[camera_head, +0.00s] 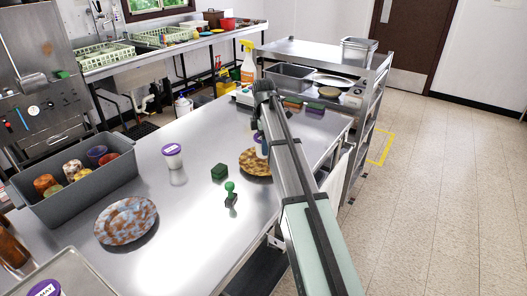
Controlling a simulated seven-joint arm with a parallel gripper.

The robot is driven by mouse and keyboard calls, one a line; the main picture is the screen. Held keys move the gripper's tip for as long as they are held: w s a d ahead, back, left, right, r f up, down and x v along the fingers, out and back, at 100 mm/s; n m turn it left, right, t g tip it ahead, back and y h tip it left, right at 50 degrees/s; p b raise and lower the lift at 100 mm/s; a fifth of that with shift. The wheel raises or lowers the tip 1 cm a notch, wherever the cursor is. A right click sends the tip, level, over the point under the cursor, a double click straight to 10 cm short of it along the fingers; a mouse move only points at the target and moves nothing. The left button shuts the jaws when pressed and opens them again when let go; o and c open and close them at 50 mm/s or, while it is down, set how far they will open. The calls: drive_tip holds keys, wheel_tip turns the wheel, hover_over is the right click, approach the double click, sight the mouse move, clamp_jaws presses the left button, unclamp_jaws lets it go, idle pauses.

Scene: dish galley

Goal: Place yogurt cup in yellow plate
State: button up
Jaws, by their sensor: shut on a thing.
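The yellow plate (251,168), a mottled yellow-brown dish, lies on the steel counter right of centre, partly hidden by my arm. My gripper (262,150) is at the plate's far right side, mostly hidden behind my arm. It is shut on a small white item with a bluish-purple part (257,139), which looks like the yogurt cup. Only a sliver of it shows, over or at the plate's far edge; I cannot tell whether it touches the plate. A separate white cup with a purple lid (172,156) stands upright on the counter further left.
A grey bin (95,182) with several cups and a blue-brown mottled plate (125,220) are at left. A green sponge (219,172) and green-handled brush (231,194) lie left of the yellow plate. A spray bottle (248,65) and several sponges (314,108) are at the far end.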

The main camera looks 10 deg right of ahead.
drive_tip(key=shift+f, duration=1.9)
drive_tip(key=shift+f, duration=0.1)
drive_tip(key=o, duration=1.1)
drive_tip(key=shift+c, duration=0.2)
wheel_tip(320, 180, up, 12)
drive_tip(key=shift+r, duration=0.15)
